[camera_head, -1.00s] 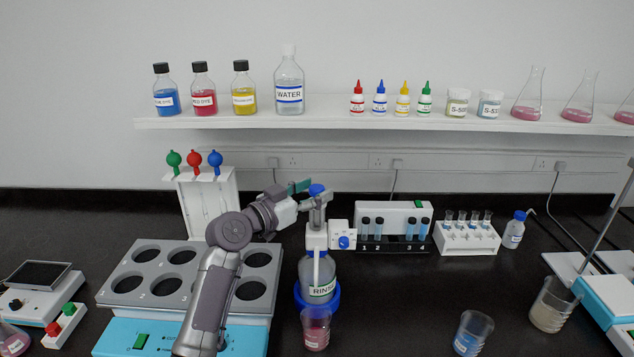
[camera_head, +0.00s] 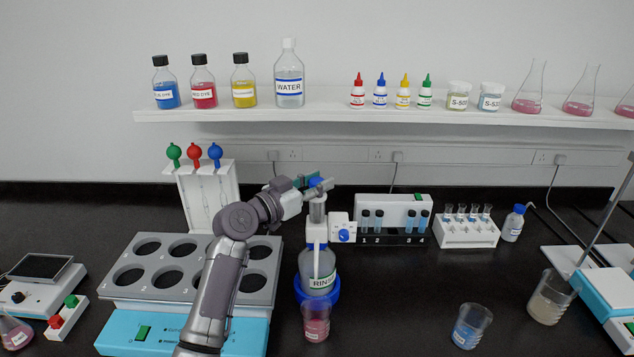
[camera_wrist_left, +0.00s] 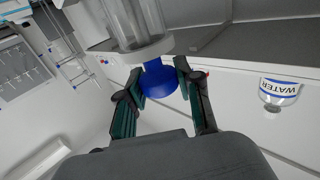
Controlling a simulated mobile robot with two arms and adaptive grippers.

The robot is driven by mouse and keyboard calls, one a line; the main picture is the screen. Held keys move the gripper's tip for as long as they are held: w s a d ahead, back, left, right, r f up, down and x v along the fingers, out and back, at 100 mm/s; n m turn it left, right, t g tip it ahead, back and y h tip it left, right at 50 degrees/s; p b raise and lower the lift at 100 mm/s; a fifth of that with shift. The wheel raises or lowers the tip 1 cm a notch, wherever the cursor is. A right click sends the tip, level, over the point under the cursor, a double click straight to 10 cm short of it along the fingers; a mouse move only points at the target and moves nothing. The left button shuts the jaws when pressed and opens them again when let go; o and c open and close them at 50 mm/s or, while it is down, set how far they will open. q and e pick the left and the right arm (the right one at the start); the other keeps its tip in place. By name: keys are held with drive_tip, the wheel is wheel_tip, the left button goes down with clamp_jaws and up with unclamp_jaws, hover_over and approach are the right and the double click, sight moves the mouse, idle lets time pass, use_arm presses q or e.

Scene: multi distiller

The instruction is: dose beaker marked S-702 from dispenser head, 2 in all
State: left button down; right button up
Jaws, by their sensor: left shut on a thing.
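The bottle-top dispenser (camera_head: 317,234) sits on the RINSE bottle (camera_head: 318,268), which stands in a blue ring. My left gripper (camera_head: 315,184) is at its top, shut on the blue plunger knob. In the left wrist view the blue knob (camera_wrist_left: 158,80) lies between the teal fingers, against the clear barrel (camera_wrist_left: 135,22). A beaker with pink liquid (camera_head: 315,323) stands below the dispenser spout, in front of the bottle. A beaker with blue liquid (camera_head: 470,326) and one with pale liquid (camera_head: 549,298) stand to the right. Their labels are too small to read. My right gripper is out of view.
A rack with round wells (camera_head: 190,268) is at left, behind my left arm. Two tube racks (camera_head: 393,218) (camera_head: 467,231) stand behind and right. A shelf (camera_head: 390,108) of bottles and flasks runs above. The bench is clear between the pink and blue beakers.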

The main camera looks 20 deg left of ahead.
use_arm(q)
wheel_tip(320, 180, up, 2)
drive_tip(key=shift+r, duration=0.1)
drive_tip(key=c, duration=0.8)
unclamp_jaws()
drive_tip(key=shift+s+a, duration=0.15)
drive_tip(key=shift+s, duration=0.05)
drive_tip(key=v, duration=1.1)
drive_tip(key=shift+s, duration=0.3)
